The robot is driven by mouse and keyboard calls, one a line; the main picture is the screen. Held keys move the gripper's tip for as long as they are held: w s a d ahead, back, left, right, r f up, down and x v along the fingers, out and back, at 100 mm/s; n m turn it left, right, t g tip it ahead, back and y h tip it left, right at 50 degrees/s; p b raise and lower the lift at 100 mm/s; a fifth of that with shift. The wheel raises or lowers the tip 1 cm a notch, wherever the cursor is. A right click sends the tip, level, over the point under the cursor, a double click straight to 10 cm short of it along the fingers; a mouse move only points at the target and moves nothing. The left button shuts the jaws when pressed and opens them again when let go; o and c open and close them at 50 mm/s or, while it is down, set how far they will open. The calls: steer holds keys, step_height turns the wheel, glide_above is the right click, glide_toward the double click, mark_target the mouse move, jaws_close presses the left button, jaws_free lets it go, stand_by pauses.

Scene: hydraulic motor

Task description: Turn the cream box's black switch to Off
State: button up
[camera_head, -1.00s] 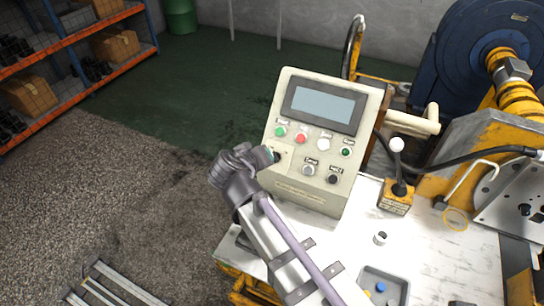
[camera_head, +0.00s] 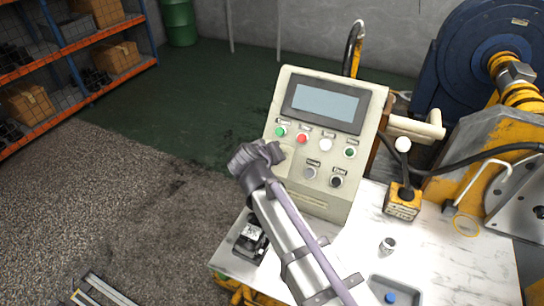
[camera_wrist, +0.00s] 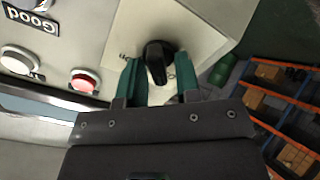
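The cream box (camera_head: 318,190) stands upright on the white bench, its sloped front bearing a grey screen and several buttons. Its black switch (camera_wrist: 158,58) is a small knob on a pale plate in the wrist view; in the head view my gripper hides it. My gripper (camera_wrist: 157,75) is at the lower left of the box's front, its two green fingers on either side of the knob. The fingers are apart, with pale plate showing between them. Whether they touch the knob is unclear. The switch's position labels are mostly hidden.
A red button (camera_wrist: 84,80) sits beside the switch plate. A yellow block with a white-knobbed lever (camera_head: 402,203) and a grey tray (camera_head: 395,288) are on the bench, right of my arm. A black device (camera_head: 250,240) lies left of my arm. Shelves (camera_head: 75,60) stand far left.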

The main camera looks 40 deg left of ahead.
steer(key=shift+c, duration=1)
steer(key=shift+n, duration=0.4)
steer(key=o, duration=0.6)
